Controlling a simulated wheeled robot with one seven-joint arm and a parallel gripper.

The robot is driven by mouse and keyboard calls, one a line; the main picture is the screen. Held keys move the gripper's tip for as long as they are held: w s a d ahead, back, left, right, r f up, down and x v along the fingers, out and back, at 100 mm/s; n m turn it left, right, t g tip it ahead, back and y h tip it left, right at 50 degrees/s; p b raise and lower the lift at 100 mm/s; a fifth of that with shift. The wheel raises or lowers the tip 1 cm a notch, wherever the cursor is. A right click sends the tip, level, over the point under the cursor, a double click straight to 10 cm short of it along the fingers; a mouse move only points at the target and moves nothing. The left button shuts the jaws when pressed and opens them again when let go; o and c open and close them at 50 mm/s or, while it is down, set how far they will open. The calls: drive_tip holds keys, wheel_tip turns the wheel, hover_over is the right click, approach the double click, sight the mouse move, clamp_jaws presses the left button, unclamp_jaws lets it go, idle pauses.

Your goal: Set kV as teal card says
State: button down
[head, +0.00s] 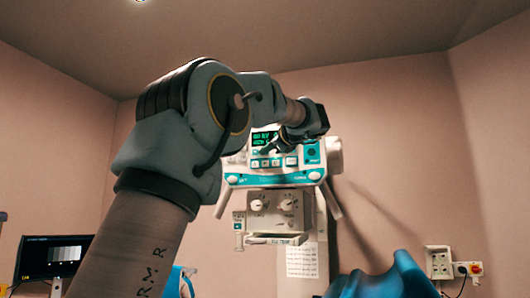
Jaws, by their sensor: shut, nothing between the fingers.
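The x-ray tube head's control panel (234,179) is white and teal, on the far wall side. It has a dark display (262,135) with green characters, too small to read, and a row of small buttons (266,163) under it. My gripper (275,149) is in front of the panel, near the display's lower right and just above the buttons. It looks shut and empty; I cannot tell whether it touches a button. A small teal-edged tag (239,222) hangs at the left of the lower knob box; I cannot tell whether it is the teal card.
Below the panel is a box with two knobs (272,208). A printed white sheet (302,261) is under it. A monitor (52,259) stands lower left, a blue padded shape (385,280) lower right, and wall sockets (439,262) at right. My arm covers the panel's left surroundings.

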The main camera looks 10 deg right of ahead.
drive_tip(key=shift+w+d, duration=0.1)
drive_tip(key=shift+w, duration=0.15)
idle(0.6)
drive_tip(key=shift+s+a+b, duration=0.3)
drive_tip(key=shift+s+a, duration=0.1)
drive_tip(key=shift+s, duration=0.3)
drive_tip(key=shift+s, duration=0.1)
drive_tip(key=shift+s+a+b, duration=0.4)
drive_tip(key=shift+s+b, duration=0.05)
drive_tip(key=shift+s, duration=0.25)
drive_tip(key=shift+s+a+b, duration=0.4)
drive_tip(key=shift+s+b, duration=0.1)
drive_tip(key=shift+s, duration=0.25)
drive_tip(key=shift+s+a+b, duration=0.4)
drive_tip(key=shift+s+b, duration=0.05)
drive_tip(key=shift+s, duration=0.25)
idle(0.9)
